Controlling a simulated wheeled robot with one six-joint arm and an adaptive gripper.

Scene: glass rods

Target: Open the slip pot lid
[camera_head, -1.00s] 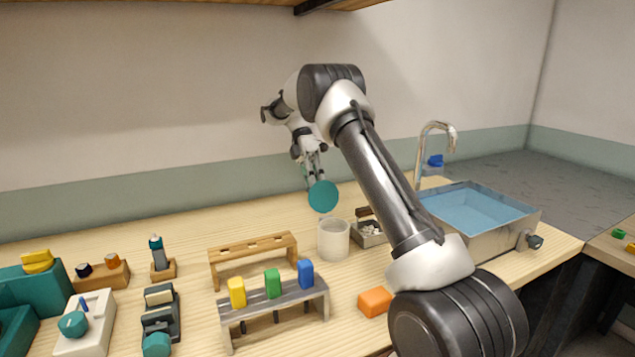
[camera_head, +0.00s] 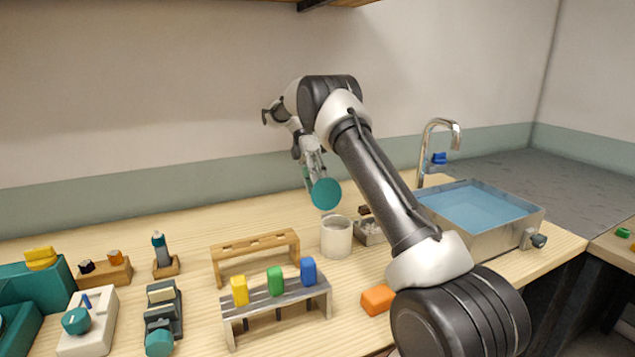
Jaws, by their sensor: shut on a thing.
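The slip pot (camera_head: 336,238) is a whitish cylinder standing on the wooden bench right of the racks, and its top is open. A round teal lid (camera_head: 326,193) hangs tilted above the pot, its flat face toward the camera, apart from the rim. My gripper (camera_head: 312,172) is above and slightly left of the pot, shut on the lid from behind. The fingertips and the grasped part of the lid are partly hidden.
A wooden rack (camera_head: 255,255) and a grey rack with yellow, green and blue blocks (camera_head: 277,299) stand left of the pot. A small tray (camera_head: 370,233) is close on its right. An orange block (camera_head: 377,299) lies in front. A water-filled sink (camera_head: 480,207) is at right.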

